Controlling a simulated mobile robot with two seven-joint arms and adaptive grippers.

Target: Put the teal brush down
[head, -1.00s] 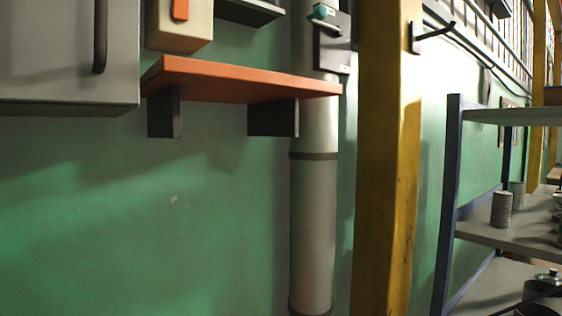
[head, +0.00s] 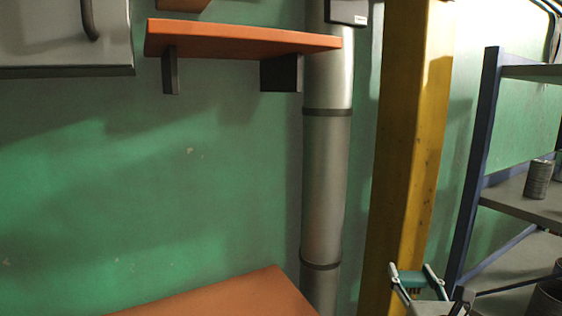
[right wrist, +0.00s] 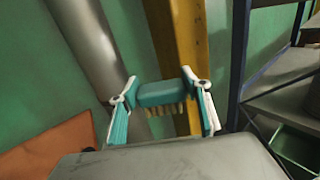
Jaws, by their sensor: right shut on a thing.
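The teal brush (right wrist: 164,93) is between the fingers of my right gripper (right wrist: 163,108) in the right wrist view, with its pale bristles pointing down. My right gripper (head: 418,280) is shut on the brush and shows low at the right in the head view, in front of the yellow post. There, the brush (head: 418,278) is a small teal shape between the fingertips. The brush is held up in the air, apart from any surface. My left gripper is in neither view.
An orange surface (head: 235,297) lies at the bottom of the head view, left of the gripper. An orange wall shelf (head: 240,40) is above it. A grey pipe (head: 325,190), a yellow post (head: 405,150) and a blue-framed rack (head: 474,170) stand nearby.

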